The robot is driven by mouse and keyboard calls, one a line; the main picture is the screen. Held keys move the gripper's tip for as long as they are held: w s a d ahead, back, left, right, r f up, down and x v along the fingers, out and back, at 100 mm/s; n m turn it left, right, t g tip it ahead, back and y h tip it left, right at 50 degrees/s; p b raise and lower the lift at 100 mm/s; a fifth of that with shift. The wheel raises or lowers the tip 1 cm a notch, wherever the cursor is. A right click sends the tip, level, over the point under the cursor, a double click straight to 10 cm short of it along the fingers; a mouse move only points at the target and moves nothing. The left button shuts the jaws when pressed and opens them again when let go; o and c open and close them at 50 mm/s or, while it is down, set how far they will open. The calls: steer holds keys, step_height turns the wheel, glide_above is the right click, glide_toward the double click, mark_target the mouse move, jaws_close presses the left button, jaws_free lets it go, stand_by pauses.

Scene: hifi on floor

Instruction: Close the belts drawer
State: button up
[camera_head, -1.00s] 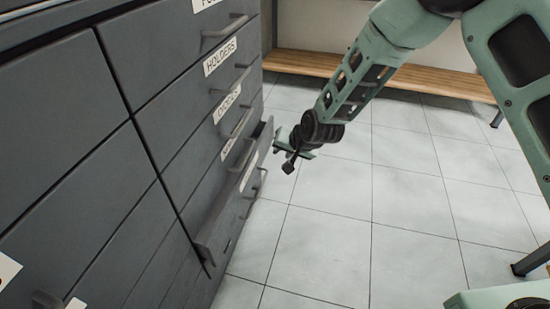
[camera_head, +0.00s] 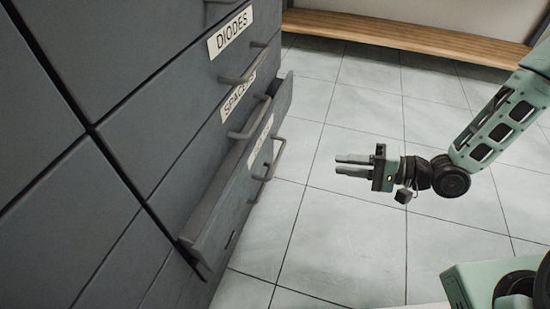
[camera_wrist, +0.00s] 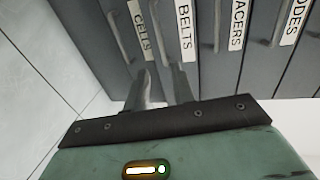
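The belts drawer (camera_head: 225,215) is pulled partly out of the grey cabinet, just below the spacers drawer. Its front stands out from the cabinet face, and its label and handle (camera_head: 274,160) are on that front. In the wrist view the label BELTS (camera_wrist: 186,24) is readable, beyond my fingers. My gripper (camera_head: 338,165) is to the right of the drawer front, pointing at it, with clear space between. A gap shows between its two fingers, and nothing is between them. The fingers also show in the wrist view (camera_wrist: 160,80).
The grey cabinet (camera_head: 50,210) fills the left side, with a diodes drawer (camera_head: 185,75) and a spacers drawer above the open one. A wooden bench (camera_head: 410,30) stands along the back wall. The tiled floor (camera_head: 330,245) around my gripper is clear.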

steer(key=b, duration=0.8)
glide_toward(263, 154)
steer(key=f+x, duration=0.1)
steer(key=x, duration=0.4)
steer(key=shift+w+a+f, duration=0.1)
steer(key=shift+a, duration=0.35)
jaws_close()
steer(key=shift+r+p+x, duration=0.25)
steer(key=shift+p+x, duration=0.2)
steer(key=shift+x, duration=0.65)
steer(key=shift+r+p+x, duration=0.2)
steer(key=shift+p+x, duration=0.25)
steer(key=shift+x, duration=0.65)
